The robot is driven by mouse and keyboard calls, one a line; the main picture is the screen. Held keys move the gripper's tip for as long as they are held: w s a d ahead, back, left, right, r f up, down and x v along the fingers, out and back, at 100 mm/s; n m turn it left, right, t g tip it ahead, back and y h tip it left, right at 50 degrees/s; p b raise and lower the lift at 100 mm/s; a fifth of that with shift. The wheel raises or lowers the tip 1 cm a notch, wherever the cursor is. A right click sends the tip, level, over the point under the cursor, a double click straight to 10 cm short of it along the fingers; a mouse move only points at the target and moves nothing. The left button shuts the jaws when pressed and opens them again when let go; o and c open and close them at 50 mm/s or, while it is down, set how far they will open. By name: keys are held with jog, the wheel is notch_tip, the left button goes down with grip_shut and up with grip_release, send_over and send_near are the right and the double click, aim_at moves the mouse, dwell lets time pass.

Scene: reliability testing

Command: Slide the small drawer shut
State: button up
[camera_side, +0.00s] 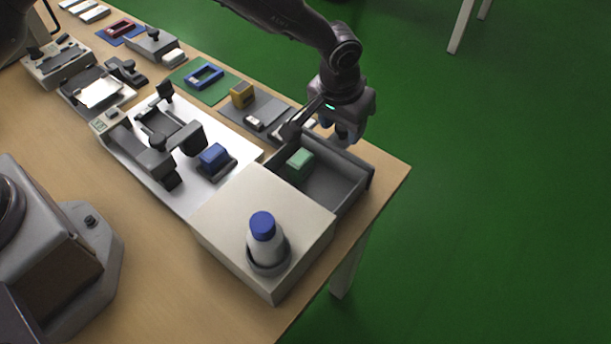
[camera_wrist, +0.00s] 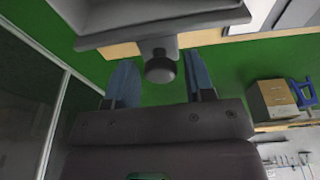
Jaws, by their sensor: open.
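The small grey drawer (camera_side: 335,187) stands open, pulled out from the pale box (camera_side: 222,216). A green block (camera_side: 299,163) lies inside it. My gripper (camera_side: 345,138) is at the drawer's outer front panel, away from the box. In the wrist view the drawer's grey front edge (camera_wrist: 165,22) crosses the top, with a dark round knob (camera_wrist: 160,70) sticking out. My gripper's two blue fingers (camera_wrist: 158,62) are apart, one on each side of the knob in the picture. I cannot tell whether they touch it. The knob is hidden in the side view.
A white bottle with a blue cap (camera_side: 264,238) stands in a round holder on the box. Left of the drawer are a white board (camera_side: 190,205) with a dark fixture and a blue block (camera_side: 214,156), and several trays. The table edge is close on the right.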

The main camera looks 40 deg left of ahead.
jog(key=c, duration=0.5)
jog(key=shift+s, duration=5.9)
jog(key=o, duration=0.5)
jog(key=shift+w, duration=0.1)
notch_tip(320, 180, up, 5)
